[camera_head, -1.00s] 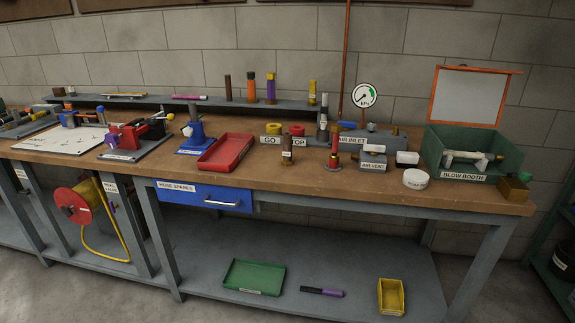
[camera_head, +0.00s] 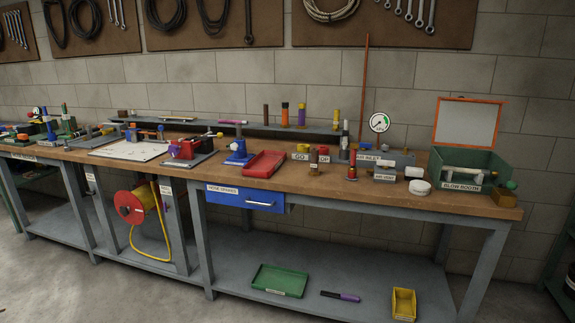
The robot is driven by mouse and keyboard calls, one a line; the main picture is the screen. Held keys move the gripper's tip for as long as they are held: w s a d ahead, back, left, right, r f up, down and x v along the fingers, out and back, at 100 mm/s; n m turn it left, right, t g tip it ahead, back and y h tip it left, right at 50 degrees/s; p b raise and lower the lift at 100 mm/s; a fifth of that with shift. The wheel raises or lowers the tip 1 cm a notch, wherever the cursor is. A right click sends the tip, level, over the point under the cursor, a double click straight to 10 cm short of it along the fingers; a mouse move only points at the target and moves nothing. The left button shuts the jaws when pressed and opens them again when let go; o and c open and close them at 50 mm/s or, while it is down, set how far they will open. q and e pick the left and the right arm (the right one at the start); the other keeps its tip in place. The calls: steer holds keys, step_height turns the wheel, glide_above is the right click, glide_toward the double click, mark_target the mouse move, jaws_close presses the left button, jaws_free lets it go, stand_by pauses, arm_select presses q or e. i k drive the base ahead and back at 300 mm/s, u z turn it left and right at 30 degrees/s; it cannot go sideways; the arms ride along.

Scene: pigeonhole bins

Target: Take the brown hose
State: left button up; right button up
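A dark brown upright tube (camera_head: 266,114), which may be the brown hose, stands at the left of a row of coloured tubes on the raised back shelf (camera_head: 225,126). A shorter brown upright piece (camera_head: 314,160) stands on the bench in front of the GO and STOP buttons. I cannot tell from this distance which brown piece is a hose. Neither of my grippers is in view.
The long wooden bench (camera_head: 230,183) carries a red tray (camera_head: 264,163), a white board (camera_head: 128,150), a gauge (camera_head: 380,122) and a green blow booth (camera_head: 468,168). A blue drawer (camera_head: 246,199) hangs below. Open floor (camera_head: 110,295) lies in front at the left.

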mark_target(314, 171)
steer(key=u, duration=0.85)
steer(key=i, duration=1.5)
steer(key=z, duration=0.45)
